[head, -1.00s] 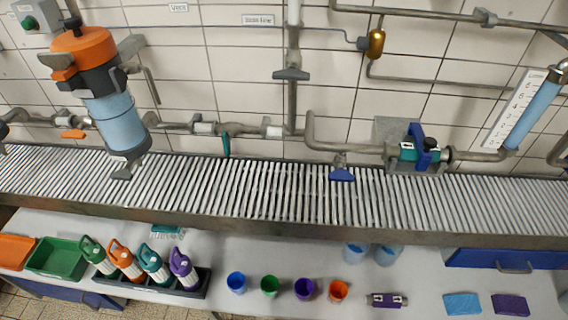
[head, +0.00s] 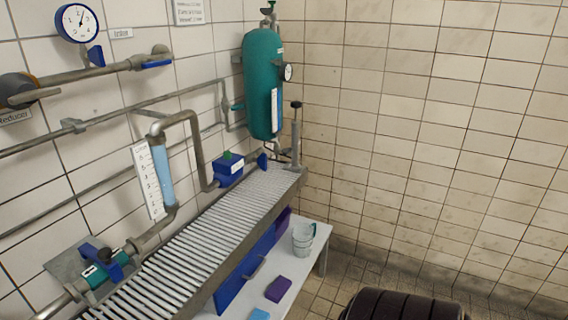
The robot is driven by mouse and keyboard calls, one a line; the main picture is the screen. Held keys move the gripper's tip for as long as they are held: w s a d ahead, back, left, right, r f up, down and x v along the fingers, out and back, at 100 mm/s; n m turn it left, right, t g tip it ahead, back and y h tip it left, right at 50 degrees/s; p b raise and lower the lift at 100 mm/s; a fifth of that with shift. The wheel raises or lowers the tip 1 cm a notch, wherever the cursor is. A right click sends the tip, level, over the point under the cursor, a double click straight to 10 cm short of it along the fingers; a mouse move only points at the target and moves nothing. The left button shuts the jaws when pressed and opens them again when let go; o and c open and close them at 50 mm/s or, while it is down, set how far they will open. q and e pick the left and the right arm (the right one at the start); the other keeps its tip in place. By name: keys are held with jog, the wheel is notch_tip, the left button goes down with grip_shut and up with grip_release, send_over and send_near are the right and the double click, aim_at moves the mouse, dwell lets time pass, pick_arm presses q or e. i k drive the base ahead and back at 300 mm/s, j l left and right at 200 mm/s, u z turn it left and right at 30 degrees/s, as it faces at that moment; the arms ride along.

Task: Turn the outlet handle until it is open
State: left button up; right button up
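No handle carries a readable outlet label, so I cannot tell which is the outlet handle. A blue lever (head: 157,64) lies along the upper left wall pipe. A blue handle (head: 262,160) stands upright at the pipe end below the teal tank (head: 263,85). A teal handle (head: 238,106) is left of the tank. A blue handle (head: 97,254) sits on the teal inline valve at lower left. Neither gripper shows.
The slatted grey shelf (head: 205,243) runs along the left wall to the corner. Below it, a white table (head: 311,250) holds stacked clear cups (head: 303,238) and a purple block (head: 278,289). Tiled floor (head: 345,278) shows at the right wall's foot.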

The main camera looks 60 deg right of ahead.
aim_at(262, 159)
jog(key=z, duration=1.75)
jog(key=l+u, duration=0.1)
jog(key=u, duration=0.4)
jog(key=i+l+u, duration=0.25)
jog(key=l, duration=0.25)
jog(key=l+u, duration=0.2)
jog(key=l, duration=0.3)
jog(key=i+l+u, duration=0.25)
jog(key=l, duration=0.35)
jog(key=k+j, duration=0.05)
jog(key=k, duration=0.05)
